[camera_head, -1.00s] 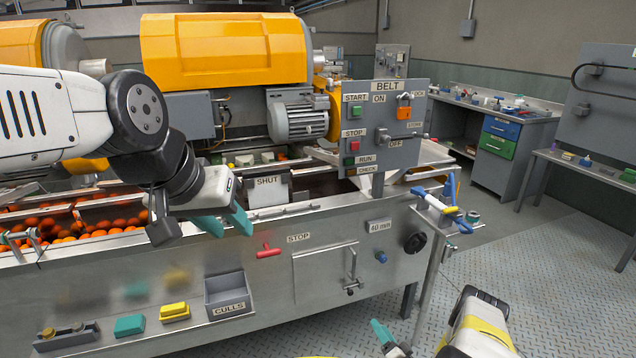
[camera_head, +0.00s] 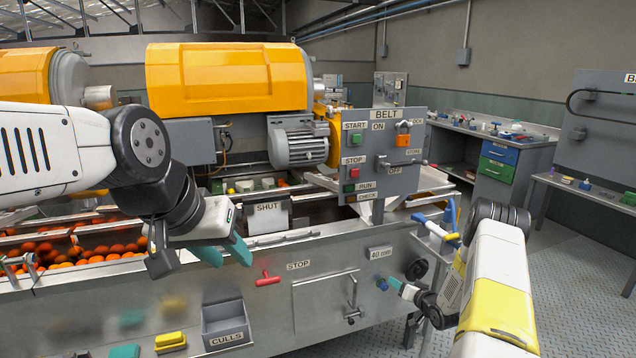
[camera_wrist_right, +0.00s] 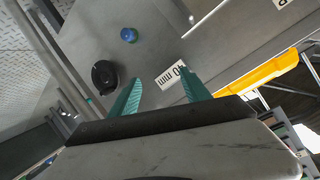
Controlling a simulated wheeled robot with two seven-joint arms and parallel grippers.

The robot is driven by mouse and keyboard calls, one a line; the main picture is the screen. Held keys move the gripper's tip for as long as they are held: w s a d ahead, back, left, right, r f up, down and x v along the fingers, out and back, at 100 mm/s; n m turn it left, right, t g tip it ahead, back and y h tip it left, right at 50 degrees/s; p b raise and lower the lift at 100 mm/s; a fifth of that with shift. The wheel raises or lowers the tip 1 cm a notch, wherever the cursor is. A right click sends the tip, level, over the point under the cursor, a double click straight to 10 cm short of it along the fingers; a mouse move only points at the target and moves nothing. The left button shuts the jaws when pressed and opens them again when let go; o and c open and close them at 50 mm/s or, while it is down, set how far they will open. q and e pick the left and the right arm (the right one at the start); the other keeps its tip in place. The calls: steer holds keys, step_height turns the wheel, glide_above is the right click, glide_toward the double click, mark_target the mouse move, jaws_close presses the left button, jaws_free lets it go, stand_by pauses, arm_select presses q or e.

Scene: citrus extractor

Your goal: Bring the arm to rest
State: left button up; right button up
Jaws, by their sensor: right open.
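My left gripper (camera_head: 224,253) hangs in front of the machine's front rail, left of the SHUT plate (camera_head: 268,217). Its two teal fingers are apart, with nothing seen between them. My right arm reaches in from the lower right. My right gripper (camera_head: 398,286) is beside the machine's front panel, near the 40 mm label (camera_head: 380,253) and a small blue knob (camera_head: 382,284). In the right wrist view its teal fingers (camera_wrist_right: 162,92) are spread and empty, with the blue knob (camera_wrist_right: 129,35) and a black round knob (camera_wrist_right: 105,77) beyond them.
The BELT control panel (camera_head: 385,158) stands above the machine's right end. A blue-and-white handled tool (camera_head: 437,228) sits at that corner, close to my right arm. A red handle (camera_head: 268,279) and the CULLS bin (camera_head: 226,325) are on the front. Floor (camera_head: 575,260) is free at right.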

step_height(320, 180, up, 27)
steer(key=s+a+n+g+h, duration=0.1)
steer(key=s+g+h, duration=0.1)
steer(key=h, duration=0.1)
steer(key=s+a+r+g, duration=0.2)
steer(key=s+a+r, duration=0.3)
steer(key=s+r, duration=0.7)
steer(key=s+a+r+g, duration=0.1)
steer(key=s+a, duration=0.2)
steer(key=s, duration=0.6)
steer(key=s+a+r+n+g+y, duration=0.1)
steer(key=s+a, duration=0.2)
steer(key=s, duration=0.7)
steer(key=s+a+r+n+g, duration=0.1)
steer(key=s+a, duration=0.2)
steer(key=s, duration=0.6)
steer(key=shift+s+r+y, duration=0.25)
steer(key=shift+r+y, duration=0.15)
